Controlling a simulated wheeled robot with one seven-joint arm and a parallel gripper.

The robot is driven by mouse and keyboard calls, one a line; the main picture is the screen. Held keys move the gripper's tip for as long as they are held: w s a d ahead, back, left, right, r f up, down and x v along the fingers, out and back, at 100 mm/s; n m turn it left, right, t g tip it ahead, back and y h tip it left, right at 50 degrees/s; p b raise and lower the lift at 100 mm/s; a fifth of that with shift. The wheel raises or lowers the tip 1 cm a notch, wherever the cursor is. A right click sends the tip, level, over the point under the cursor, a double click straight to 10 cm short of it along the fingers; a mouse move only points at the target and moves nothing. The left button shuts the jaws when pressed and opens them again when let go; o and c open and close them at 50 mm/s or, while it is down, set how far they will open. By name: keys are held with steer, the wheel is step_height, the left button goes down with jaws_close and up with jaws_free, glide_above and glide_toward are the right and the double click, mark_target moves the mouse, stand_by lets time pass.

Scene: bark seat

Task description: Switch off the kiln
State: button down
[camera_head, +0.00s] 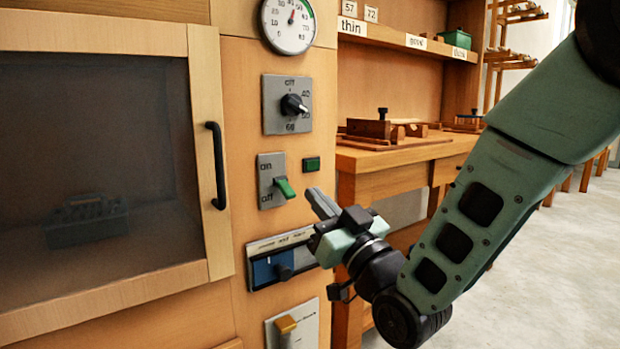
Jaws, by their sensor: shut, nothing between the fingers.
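The kiln cabinet has a door (100,170) with a dark window, shut, at the left. On its wooden panel is a grey switch plate (266,168) marked "on" above and "off" below. Its green lever (285,188) tips downward, toward the "off" end. A small green lamp or button (312,164) sits right of the plate, and I cannot tell whether it is lit. My gripper (318,200) is shut and empty, just right of and slightly below the lever, with its fingers pointing up-left. It looks apart from the lever, though the depth is hard to judge.
Above the switch are a knob (294,104) with "off" and numbers and a round gauge (288,22). Below are a blue slider panel (270,268) and a yellow-lever plate (289,325). The door handle (216,165) juts out at left. A workbench (390,158) stands behind my arm.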

steer(key=shift+s+d+f, duration=0.35)
steer(key=shift+s+f, duration=0.15)
steer(key=shift+f, duration=0.15)
steer(key=shift+s+d+f, duration=0.3)
steer(key=shift+s+f, duration=0.2)
steer(key=shift+f, duration=0.15)
